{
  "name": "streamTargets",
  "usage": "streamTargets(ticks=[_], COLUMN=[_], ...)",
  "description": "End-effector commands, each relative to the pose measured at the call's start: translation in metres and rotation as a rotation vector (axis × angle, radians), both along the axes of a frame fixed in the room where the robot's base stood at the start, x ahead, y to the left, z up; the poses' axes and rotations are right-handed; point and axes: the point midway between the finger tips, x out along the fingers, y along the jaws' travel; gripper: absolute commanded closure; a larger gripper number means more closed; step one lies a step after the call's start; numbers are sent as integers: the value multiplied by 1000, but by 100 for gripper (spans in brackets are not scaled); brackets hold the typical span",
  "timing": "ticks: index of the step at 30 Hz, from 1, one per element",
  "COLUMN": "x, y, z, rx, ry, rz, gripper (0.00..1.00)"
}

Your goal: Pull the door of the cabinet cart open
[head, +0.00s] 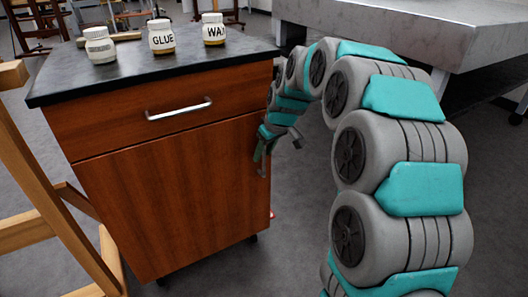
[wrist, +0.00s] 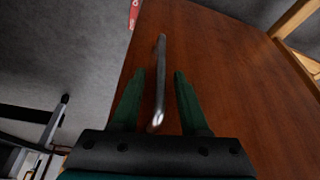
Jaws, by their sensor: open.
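The cabinet cart (head: 175,198) has reddish-brown wood and a dark top. Its door is the large lower panel and looks shut, below a drawer with a horizontal silver handle (head: 179,109). My gripper (head: 262,158) is at the door's right edge. In the wrist view the door (wrist: 225,85) fills the middle and right. The door's metal handle (wrist: 161,75) runs between the two open green fingers of my gripper (wrist: 159,88), one on each side. I cannot tell whether either finger touches the handle. In the head view my gripper hides most of that handle.
Jars marked GLUE (head: 161,38) and WAX (head: 214,30) and another white jar (head: 100,46) stand on the cart top. A wooden easel frame (head: 45,185) stands close at the cart's left. A grey table (head: 440,25) is at the right. Grey floor shows before the cart.

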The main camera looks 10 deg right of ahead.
Motion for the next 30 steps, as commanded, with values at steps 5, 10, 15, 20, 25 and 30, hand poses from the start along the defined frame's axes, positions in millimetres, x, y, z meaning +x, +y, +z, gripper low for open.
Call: streamTargets(ticks=[5, 10, 15, 20, 25, 30], x=[0, 0, 0, 0, 0, 0], y=[0, 0, 0, 0, 0, 0], z=[0, 0, 0, 0, 0, 0], rx=[0, 0, 0, 0, 0, 0], ry=[0, 0, 1, 1, 1, 1], rz=[0, 0, 0, 0, 0, 0], gripper=[68, 87, 100, 100, 100, 100])
